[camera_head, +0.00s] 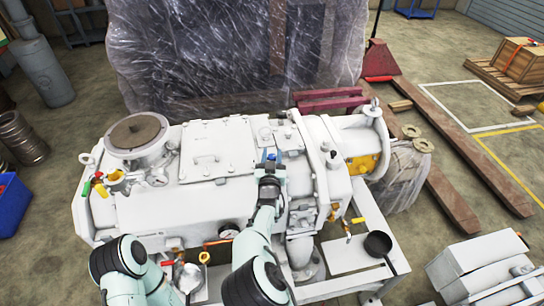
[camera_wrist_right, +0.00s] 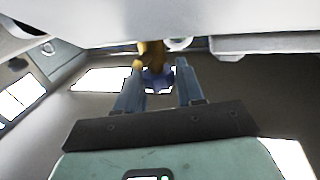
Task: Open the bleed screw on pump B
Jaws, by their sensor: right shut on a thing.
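A large white pump (camera_head: 230,185) fills the middle of the head view; I cannot read a label on it. My right gripper (camera_head: 270,158) is over its top, right of the centre. It is shut on a small blue screw handle (camera_head: 284,154). In the right wrist view, my right gripper's fingers (camera_wrist_right: 158,72) stand on either side of the blue screw handle (camera_wrist_right: 156,80), with a brass fitting (camera_wrist_right: 150,52) just beyond it. The fingers hide part of the handle in the head view.
Red and yellow valve handles (camera_head: 98,183) stand at the pump's left end. A pallet with a wooden crate (camera_head: 522,63) is at the far right. A plastic-wrapped load (camera_head: 235,50) stands behind the pump.

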